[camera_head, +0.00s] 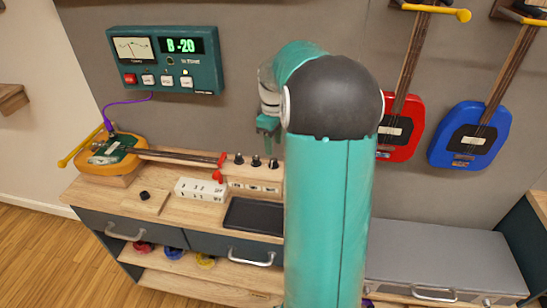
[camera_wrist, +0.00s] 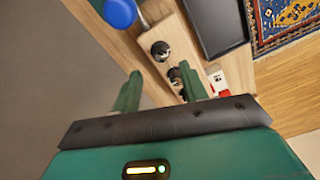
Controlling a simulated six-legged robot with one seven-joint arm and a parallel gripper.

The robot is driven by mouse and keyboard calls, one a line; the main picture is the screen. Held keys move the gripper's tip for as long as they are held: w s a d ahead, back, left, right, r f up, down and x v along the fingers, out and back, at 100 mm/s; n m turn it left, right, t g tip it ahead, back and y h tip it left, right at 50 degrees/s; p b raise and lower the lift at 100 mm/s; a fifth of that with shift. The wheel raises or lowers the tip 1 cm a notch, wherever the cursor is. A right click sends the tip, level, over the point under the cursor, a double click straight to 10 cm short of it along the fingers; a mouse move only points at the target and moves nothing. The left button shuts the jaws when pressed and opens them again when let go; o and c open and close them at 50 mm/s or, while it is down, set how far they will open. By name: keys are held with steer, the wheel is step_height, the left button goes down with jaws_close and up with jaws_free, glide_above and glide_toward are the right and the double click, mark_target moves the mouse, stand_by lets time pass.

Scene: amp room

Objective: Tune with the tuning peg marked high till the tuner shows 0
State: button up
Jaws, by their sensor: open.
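The tuner (camera_head: 165,60) hangs on the wall at the upper left of the head view; its green display reads B -20. Several dark knobs, which look like the tuning pegs, stand on a wooden block on the bench, among them a left one (camera_head: 239,159) and a middle one (camera_head: 256,161). Small labels below them are too small to read, so I cannot tell which is marked high. My gripper (camera_head: 268,127) is open above the right end of this row. In the wrist view, my gripper (camera_wrist: 160,70) points toward the block, with a dark knob (camera_wrist: 160,50) ahead of its fingertips.
A yellow guitar (camera_head: 112,155) lies on the bench at left, its neck toward the knobs. A white power strip (camera_head: 200,189) and black tray (camera_head: 253,217) lie in front. Red (camera_head: 399,130) and blue (camera_head: 470,135) guitars hang at right. My arm hides the bench's middle.

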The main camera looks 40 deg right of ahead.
mark_target(274, 160)
step_height(274, 160, down, 6)
steer(key=shift+f, duration=0.25)
jaws_close()
steer(key=shift+m, duration=0.4)
steer(key=m, duration=0.3)
steer(key=shift+m, duration=2)
